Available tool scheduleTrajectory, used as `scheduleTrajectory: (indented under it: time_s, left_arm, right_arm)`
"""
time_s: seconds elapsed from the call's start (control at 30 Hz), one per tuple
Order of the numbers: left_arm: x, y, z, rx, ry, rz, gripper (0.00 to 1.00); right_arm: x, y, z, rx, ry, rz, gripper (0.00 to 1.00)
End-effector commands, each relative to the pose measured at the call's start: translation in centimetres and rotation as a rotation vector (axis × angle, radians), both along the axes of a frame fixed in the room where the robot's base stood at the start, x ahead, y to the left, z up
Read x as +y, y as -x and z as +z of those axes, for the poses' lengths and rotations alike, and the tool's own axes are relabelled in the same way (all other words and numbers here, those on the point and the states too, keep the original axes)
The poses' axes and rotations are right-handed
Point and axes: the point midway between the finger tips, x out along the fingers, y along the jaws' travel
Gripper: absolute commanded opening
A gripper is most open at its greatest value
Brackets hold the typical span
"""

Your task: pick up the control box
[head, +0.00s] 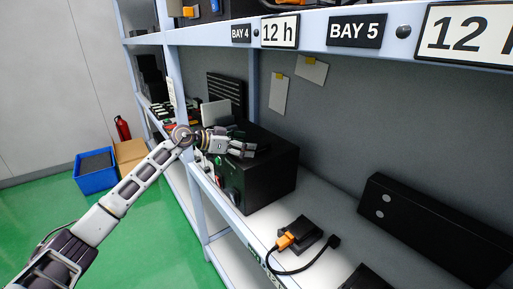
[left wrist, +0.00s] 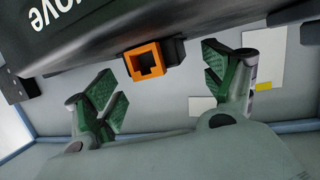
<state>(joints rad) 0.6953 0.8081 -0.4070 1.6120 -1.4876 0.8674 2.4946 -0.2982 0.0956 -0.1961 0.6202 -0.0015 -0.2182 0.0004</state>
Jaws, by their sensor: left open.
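The black control box (head: 270,168) stands on the white shelf under the BAY 4 label. Coloured controls, one of them green, show on its front-left face. My left gripper (head: 248,150) is over its top near the upper left, with open fingers. In the left wrist view a dark body (left wrist: 90,35) with partly cut-off white lettering fills the top. An orange square part (left wrist: 146,62) at its edge lies between the open green-padded fingers (left wrist: 160,82). I cannot tell whether the fingers touch anything. My right gripper is not in view.
A small black unit with an orange plug (head: 285,240) and cable lies right of the box. A long black case (head: 430,228) leans at the back right. An upper shelf beam (head: 310,30) crosses above. A blue bin (head: 95,180) stands on the green floor.

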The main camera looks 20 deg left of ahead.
Motion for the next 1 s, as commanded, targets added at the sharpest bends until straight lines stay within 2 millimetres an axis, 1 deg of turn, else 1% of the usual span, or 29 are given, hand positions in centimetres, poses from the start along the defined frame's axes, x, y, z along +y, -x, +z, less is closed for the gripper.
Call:
scheduleTrajectory:
  time_s: [0.13,0.3,0.8,0.83,1.0]
  left_arm:
    - [-1.0,-0.8,-0.3,0.0,0.001,-0.001,0.83]
    - [-1.6,-1.4,-0.7,0.0,0.0,0.0,0.83]
    - [-1.7,-1.4,-0.7,-0.001,-0.001,0.0,0.83]
    - [-1.7,-1.4,-0.7,-0.001,-0.001,0.0,0.82]
    - [-1.7,-1.4,-0.7,-0.001,-0.001,0.0,0.6]
  right_arm:
    - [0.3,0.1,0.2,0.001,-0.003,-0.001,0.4]
    - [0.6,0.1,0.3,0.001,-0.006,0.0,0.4]
    - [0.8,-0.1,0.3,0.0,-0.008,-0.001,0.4]
    - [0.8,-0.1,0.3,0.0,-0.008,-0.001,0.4]
    - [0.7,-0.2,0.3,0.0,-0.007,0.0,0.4]
